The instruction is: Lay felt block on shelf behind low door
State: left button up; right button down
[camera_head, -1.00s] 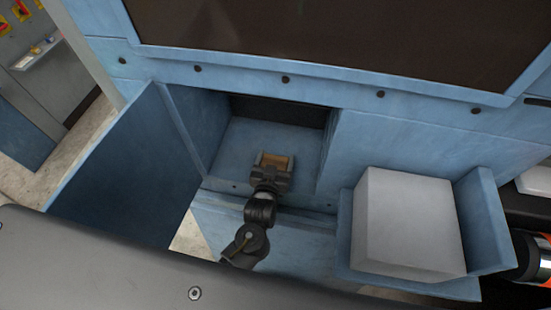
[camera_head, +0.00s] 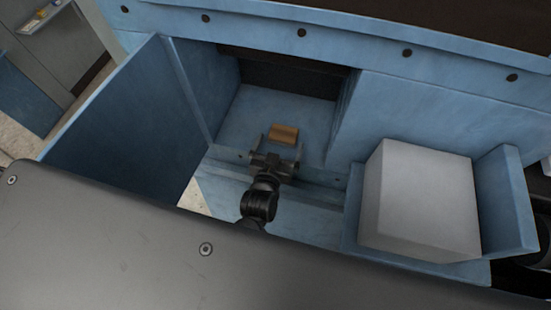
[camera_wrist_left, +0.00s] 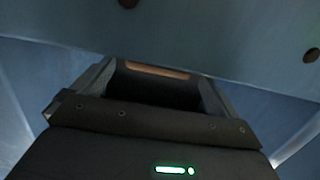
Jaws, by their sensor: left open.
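The felt block (camera_head: 284,133) is small and tan-brown. It lies on the blue shelf (camera_head: 254,110) inside the open low compartment. The low door (camera_head: 125,125) is a blue panel standing open at the left. My left gripper (camera_head: 281,146) is open at the front of the shelf, its fingertips just on the near side of the block, with the block apart from the palm. In the left wrist view, a tan strip of the block (camera_wrist_left: 158,71) shows beyond my left gripper (camera_wrist_left: 155,85), between the fingers. My right gripper is not in view.
A large pale grey box (camera_head: 420,200) sits on a blue bracket (camera_head: 507,200) to the right of the opening. The blue front (camera_head: 420,115) of the unit rises above the compartment. Bare shelf surface lies around the block.

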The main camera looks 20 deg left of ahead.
pick_arm(q)
jog(key=shift+s+r+b, duration=0.2)
jog(key=shift+s, duration=0.95)
jog(key=shift+s+r+b, duration=0.2)
jog(key=shift+s, duration=0.95)
